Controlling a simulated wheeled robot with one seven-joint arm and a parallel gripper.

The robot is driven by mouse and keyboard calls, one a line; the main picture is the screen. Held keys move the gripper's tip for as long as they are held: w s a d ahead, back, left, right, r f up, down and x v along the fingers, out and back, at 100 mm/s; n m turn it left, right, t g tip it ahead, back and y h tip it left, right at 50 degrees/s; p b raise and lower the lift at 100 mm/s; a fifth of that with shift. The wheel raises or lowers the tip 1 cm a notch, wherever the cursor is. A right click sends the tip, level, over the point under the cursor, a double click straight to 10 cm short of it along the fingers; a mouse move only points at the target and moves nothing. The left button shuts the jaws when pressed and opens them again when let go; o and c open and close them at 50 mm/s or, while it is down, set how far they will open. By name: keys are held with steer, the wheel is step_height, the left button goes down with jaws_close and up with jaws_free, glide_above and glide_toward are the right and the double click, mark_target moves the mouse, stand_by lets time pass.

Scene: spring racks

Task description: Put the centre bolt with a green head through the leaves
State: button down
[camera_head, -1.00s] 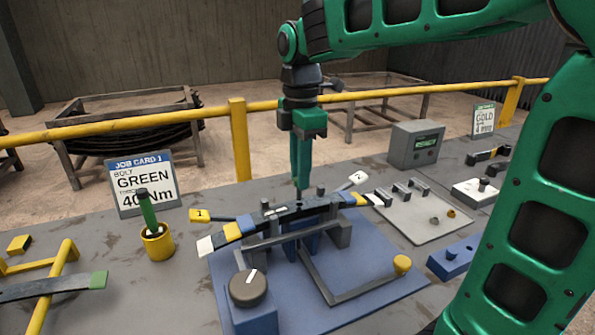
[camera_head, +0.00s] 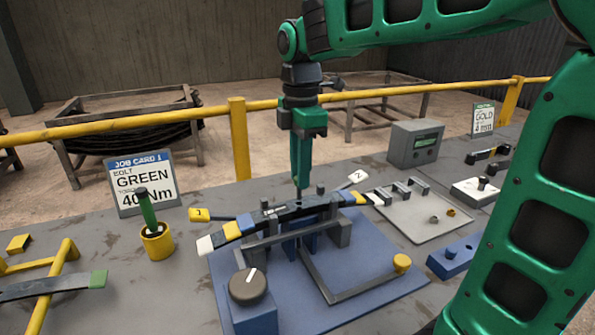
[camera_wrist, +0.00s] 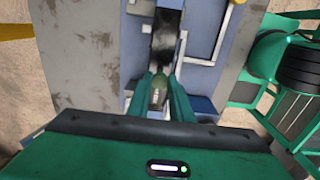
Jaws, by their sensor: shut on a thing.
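My gripper (camera_head: 299,186) points down over the middle of the leaf stack (camera_head: 262,222) on the blue fixture. In the wrist view the fingers (camera_wrist: 165,88) are shut on a small bolt with a dull green top (camera_wrist: 158,82). In the head view a dark tip shows below the fingers, close to the top leaf. I cannot tell whether it has entered the leaves. The stack is dark with white, yellow and blue marks towards its end, and it lies tilted across the fixture base (camera_head: 370,300).
A green-handled tool stands in a yellow cup (camera_head: 157,243) by the job card (camera_head: 140,184) reading GREEN. Clamp handles 1 (camera_head: 199,214) and 2 (camera_head: 357,177) flank the stack. A dark knob (camera_head: 248,286) is in front. A grey tray (camera_head: 425,222) and display box (camera_head: 414,144) stand right.

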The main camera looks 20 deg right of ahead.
steer(key=shift+f, duration=1.05)
stand_by(0.4)
steer(key=c, duration=1)
jaws_free()
steer(key=shift+r, duration=0.1)
steer(key=shift+r, duration=3.45)
